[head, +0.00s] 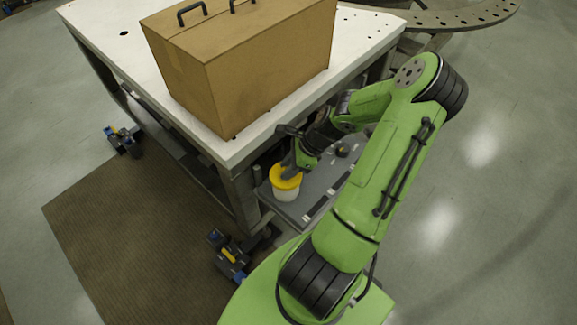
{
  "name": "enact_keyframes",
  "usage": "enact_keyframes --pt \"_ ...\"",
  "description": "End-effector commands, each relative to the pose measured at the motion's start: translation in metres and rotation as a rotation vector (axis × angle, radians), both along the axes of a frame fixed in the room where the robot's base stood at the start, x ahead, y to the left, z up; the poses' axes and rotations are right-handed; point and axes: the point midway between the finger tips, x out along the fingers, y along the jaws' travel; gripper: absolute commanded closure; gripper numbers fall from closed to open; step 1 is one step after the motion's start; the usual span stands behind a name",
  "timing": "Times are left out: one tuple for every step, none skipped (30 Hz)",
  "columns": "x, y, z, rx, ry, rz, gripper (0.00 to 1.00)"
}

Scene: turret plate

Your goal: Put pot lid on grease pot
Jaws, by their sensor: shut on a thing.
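The grease pot (286,193) is a small whitish pot standing on a grey shelf beside the table's near corner. The yellow pot lid (284,178) is at the top of the pot and covers its mouth from this view. I cannot tell whether it rests fully on the rim or is held just above it. My gripper (291,170) reaches down to the lid from the upper right and is shut on it. The fingertips are small and partly hidden against the lid.
A white-topped table (108,32) carries a large brown box (225,60) with dark handles, close above my gripper. The grey shelf (318,190) has a dark round thing farther back. A brown mat (130,240) lies on the floor at left.

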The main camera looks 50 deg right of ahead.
Motion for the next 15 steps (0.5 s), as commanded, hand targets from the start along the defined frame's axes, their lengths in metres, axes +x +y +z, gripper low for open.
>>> enact_keyframes --pt "0.0 0.0002 -0.0007 0.0 0.0 0.0 1.0" --pt "0.0002 0.0003 -0.0012 0.001 0.001 0.0 1.0" --pt "0.0002 0.0004 -0.0019 0.001 0.0 0.001 1.0" --pt "0.0003 0.0004 -0.0025 0.001 0.0 0.001 1.0" --pt "0.0003 0.0005 -0.0032 0.001 0.0 0.001 1.0" --pt "0.0002 0.0004 -0.0038 0.001 0.0 0.001 1.0" --pt "0.0002 0.0003 -0.0041 0.001 0.0 0.001 1.0" --pt "0.0001 0.0003 -0.0042 0.0 -0.001 0.001 1.0" --pt "0.0003 0.0003 -0.0043 0.0 -0.001 0.001 1.0" --pt "0.0003 0.0003 -0.0043 0.0 -0.001 0.001 1.0" --pt "0.0003 0.0003 -0.0043 0.0 -0.001 0.001 1.0" --pt "0.0003 0.0003 -0.0043 0.0 -0.001 0.001 1.0" --pt "0.0002 0.0002 -0.0043 0.0 -0.001 0.001 0.67" --pt "0.0002 0.0002 -0.0042 0.0 -0.001 0.001 0.63" --pt "0.0002 0.0002 -0.0042 0.0 0.0 0.001 0.56"
